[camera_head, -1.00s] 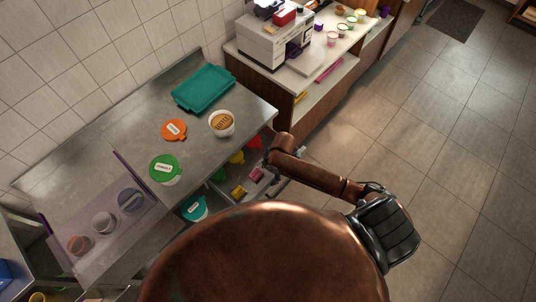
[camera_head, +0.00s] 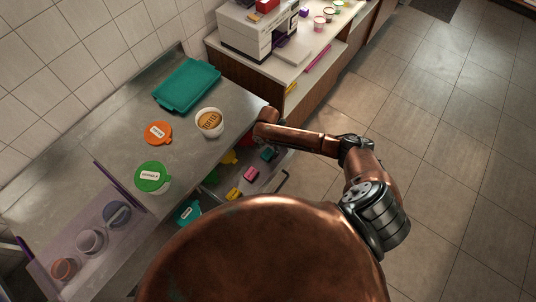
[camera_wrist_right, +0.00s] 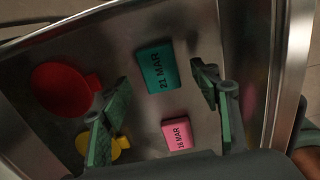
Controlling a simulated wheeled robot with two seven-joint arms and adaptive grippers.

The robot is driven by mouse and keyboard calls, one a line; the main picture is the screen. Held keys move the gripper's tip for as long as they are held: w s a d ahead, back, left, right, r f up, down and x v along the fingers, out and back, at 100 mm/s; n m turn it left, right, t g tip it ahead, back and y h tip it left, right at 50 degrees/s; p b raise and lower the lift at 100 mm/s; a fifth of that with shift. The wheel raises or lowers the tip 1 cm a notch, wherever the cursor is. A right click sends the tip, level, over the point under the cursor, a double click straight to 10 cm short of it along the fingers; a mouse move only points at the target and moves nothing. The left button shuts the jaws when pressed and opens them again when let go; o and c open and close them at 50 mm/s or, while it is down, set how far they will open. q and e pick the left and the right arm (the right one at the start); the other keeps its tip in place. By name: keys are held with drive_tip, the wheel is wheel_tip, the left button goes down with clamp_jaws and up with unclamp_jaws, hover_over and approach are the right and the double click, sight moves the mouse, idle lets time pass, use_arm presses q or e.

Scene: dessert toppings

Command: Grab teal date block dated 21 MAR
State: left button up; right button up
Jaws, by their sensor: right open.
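The teal date block (camera_wrist_right: 158,69) reads 21 MAR and lies flat on the metal drawer floor in the right wrist view. It also shows in the head view (camera_head: 268,154), just below the end of my right arm. My right gripper (camera_wrist_right: 160,82) is open and empty, its two green-padded fingers on either side of the block's picture position. I cannot tell how high the fingers are above it. A pink block (camera_wrist_right: 177,134) dated 16 MAR lies nearer the wrist, apart from the teal one. My left gripper is out of view.
A red lid (camera_wrist_right: 65,88) and a yellow lid (camera_wrist_right: 101,146) lie left in the drawer, whose metal walls rise close around. The counter above holds a teal tray (camera_head: 188,84), an orange lid (camera_head: 158,133) and tubs.

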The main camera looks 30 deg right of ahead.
sight(268, 154)
drive_tip(key=shift+f, duration=1.35)
drive_tip(key=c, duration=1.2)
